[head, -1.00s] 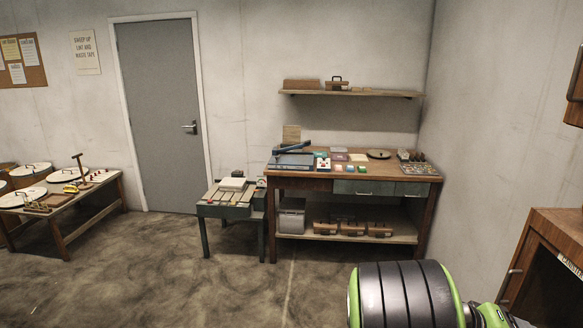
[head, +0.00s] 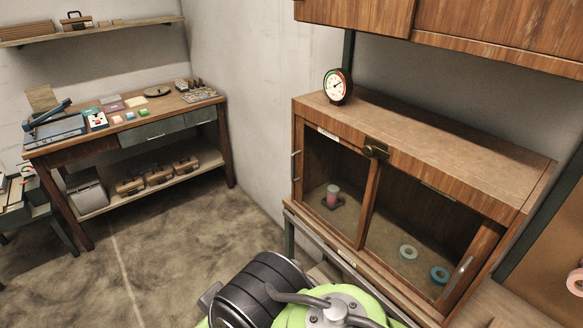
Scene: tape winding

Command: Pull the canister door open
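A wooden cabinet (head: 440,140) stands at the right against the wall, with two framed doors side by side. The left door (head: 368,203) has a pale label at its top and a slim metal handle on its left edge. It looks shut in its frame. Its label is too small to read now; a label starting "CANISTER" showed there earlier. My gripper is out of view.
My green and black arm fills the bottom centre, in front of the cabinet. Wooden cupboards (head: 480,32) hang above. A workbench (head: 130,120) stands at left, with clear floor between.

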